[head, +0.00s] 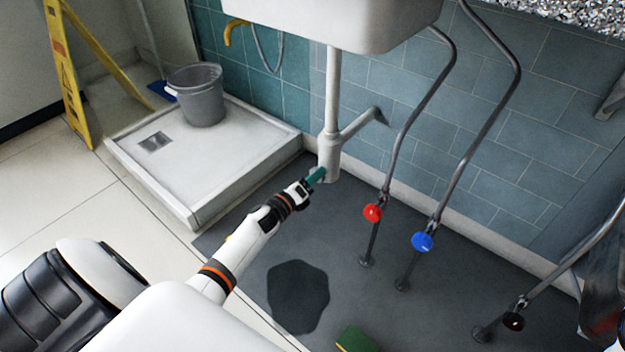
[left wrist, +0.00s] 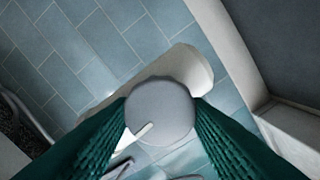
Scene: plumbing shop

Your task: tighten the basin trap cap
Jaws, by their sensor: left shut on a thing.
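The basin trap (head: 329,150) is a pale pipe assembly that hangs under the white basin (head: 330,22), with a branch running to the tiled wall. Its cap (left wrist: 160,108) is a round grey disc in the left wrist view, with a short white mark near its lower edge. My left gripper (head: 317,177) reaches the bottom of the trap from the left. Its teal fingers are shut on the cap, one on each side in the left wrist view. In the head view the cap is largely hidden by the fingers. My right gripper is not in view.
Pipes with a red valve (head: 372,212) and a blue valve (head: 422,242) stand right of the trap. A dark puddle (head: 298,295) and a green sponge (head: 357,340) are on the floor. A shower tray (head: 225,165) with a grey bucket (head: 197,97) is at left, beside a yellow sign (head: 68,75).

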